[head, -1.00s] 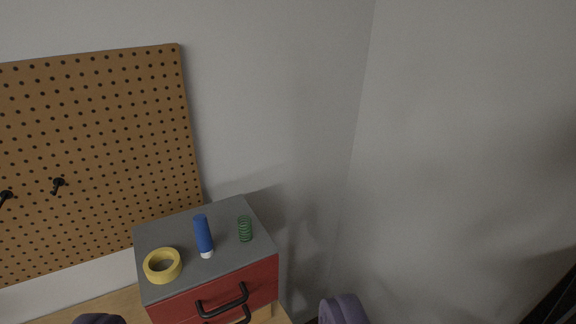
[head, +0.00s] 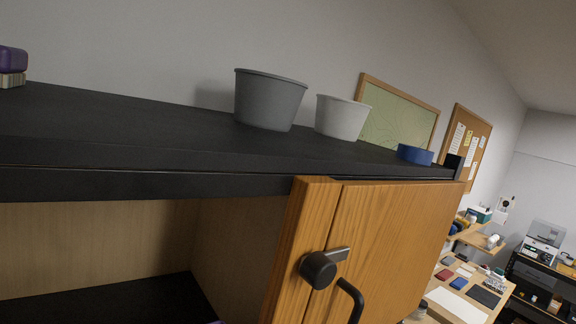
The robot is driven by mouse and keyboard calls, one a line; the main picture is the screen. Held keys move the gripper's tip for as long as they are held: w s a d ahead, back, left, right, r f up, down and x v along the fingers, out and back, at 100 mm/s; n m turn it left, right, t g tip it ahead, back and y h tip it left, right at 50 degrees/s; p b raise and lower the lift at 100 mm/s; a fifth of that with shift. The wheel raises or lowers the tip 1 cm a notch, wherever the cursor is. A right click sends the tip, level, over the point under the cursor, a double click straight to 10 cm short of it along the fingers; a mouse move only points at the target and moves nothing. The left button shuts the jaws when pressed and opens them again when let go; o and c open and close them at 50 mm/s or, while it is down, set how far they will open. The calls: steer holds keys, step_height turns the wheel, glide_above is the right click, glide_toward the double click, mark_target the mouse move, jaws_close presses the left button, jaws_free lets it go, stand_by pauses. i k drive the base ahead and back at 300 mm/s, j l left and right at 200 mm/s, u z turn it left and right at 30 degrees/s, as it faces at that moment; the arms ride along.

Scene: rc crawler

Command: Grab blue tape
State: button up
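A low, round blue object that looks like the blue tape (head: 414,155) lies on the black shelf top (head: 130,128), near its far right end. It is small in the head view and its hole cannot be made out. No part of my gripper can be made out in the current view, so its opening and any hold are hidden.
A dark grey tub (head: 268,100) and a light grey tub (head: 341,117) stand on the shelf top, left of the blue object. Below is a wooden door (head: 395,240) with a black latch (head: 322,267). A purple item (head: 12,59) sits far left. Cluttered desks (head: 455,300) stand at right.

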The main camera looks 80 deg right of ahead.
mark_target(409, 153)
steer(key=z, duration=0.5)
steer(key=l+z, duration=0.1)
steer(key=z, duration=1.3)
steer(key=i+z, duration=0.1)
steer(key=z, duration=0.4)
steer(key=l, duration=0.1)
